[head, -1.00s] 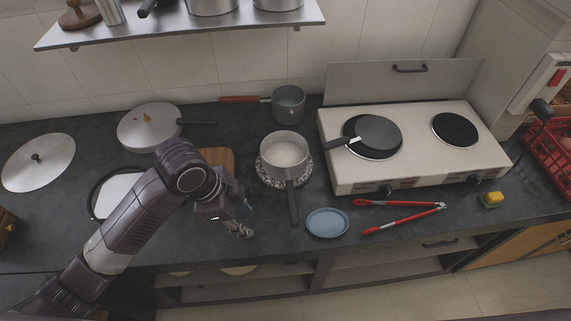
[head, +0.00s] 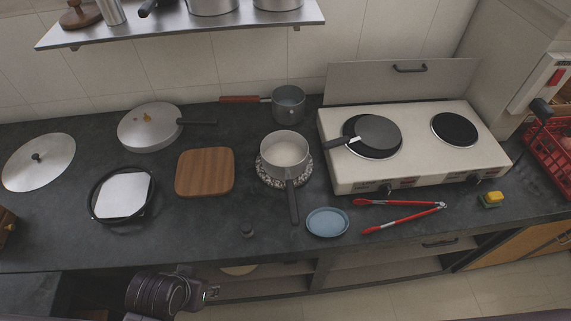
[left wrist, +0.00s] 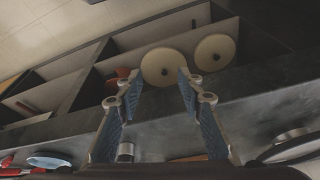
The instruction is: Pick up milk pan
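The milk pan (head: 285,150), a light grey saucepan with a pale inside and a dark handle, stands upright on a patterned round trivet (head: 265,180) at the counter's middle. Its handle points toward the front edge. My left gripper (head: 213,292) is low at the bottom of the head view, in front of the counter and well apart from the pan. In the left wrist view its two blue-padded fingers (left wrist: 159,78) are spread with nothing between them. The pan cannot be made out in that view. My right gripper is not in view.
A wooden board (head: 205,172), a black-rimmed pan (head: 106,218), a blue plate (head: 327,222) and red tongs (head: 400,222) lie around. A red-handled saucepan (head: 289,104) is behind, a stove (head: 415,168) right.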

